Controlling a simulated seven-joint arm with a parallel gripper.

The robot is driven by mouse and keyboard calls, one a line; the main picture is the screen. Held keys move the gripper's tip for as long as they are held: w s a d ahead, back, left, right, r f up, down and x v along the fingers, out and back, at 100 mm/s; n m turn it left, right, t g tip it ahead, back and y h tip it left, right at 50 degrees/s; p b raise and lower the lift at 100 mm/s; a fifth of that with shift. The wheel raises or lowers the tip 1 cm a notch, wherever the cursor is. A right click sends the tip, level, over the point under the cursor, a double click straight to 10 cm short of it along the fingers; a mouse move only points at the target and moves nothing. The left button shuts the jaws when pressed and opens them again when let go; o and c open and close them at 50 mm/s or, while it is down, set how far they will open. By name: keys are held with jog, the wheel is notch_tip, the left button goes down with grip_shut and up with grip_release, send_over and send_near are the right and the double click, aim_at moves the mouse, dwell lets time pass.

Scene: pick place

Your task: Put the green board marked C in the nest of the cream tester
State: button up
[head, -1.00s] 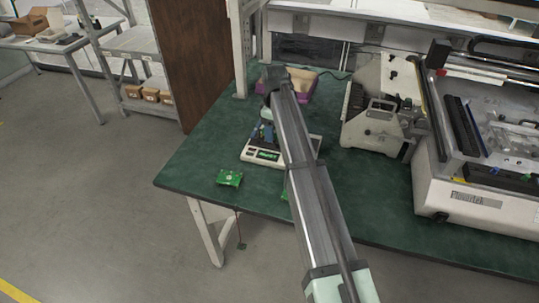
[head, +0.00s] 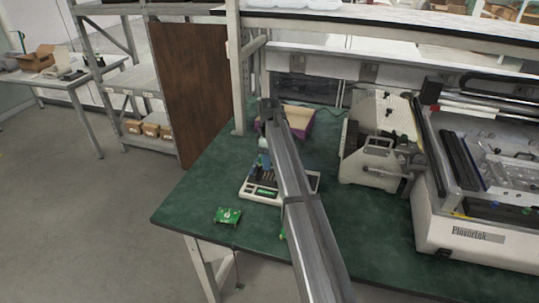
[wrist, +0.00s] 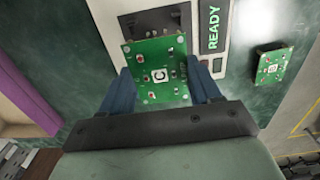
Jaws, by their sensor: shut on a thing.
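The green board marked C (wrist: 160,74) is held between the two blue fingers of my gripper (wrist: 162,88) in the wrist view. Its marked face is toward the camera. Behind it is the cream tester (wrist: 129,22), with a dark recessed part by the board's top edge and a green READY display. The board covers part of the tester, and I cannot tell the gap between them. In the head view the tester (head: 249,190) stands on the green bench, with my arm hiding its right part and most of my gripper.
Another green board (head: 228,216) lies on the bench near the front left edge; a green board also shows right of the tester in the wrist view (wrist: 271,65). A purple-sided bin (head: 299,122) is behind the tester. Large cream machines (head: 375,150) stand to the right.

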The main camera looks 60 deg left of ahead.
send_over(270, 177)
jog(key=shift+s+d+f, duration=0.1)
jog(key=shift+s+f, duration=0.05)
jog(key=shift+f, duration=2.15)
jog(key=shift+f, duration=0.8)
jog(key=o, duration=0.9)
jog(key=c, duration=0.3)
jog(key=shift+r, duration=0.1)
jog(key=shift+r, duration=3.4)
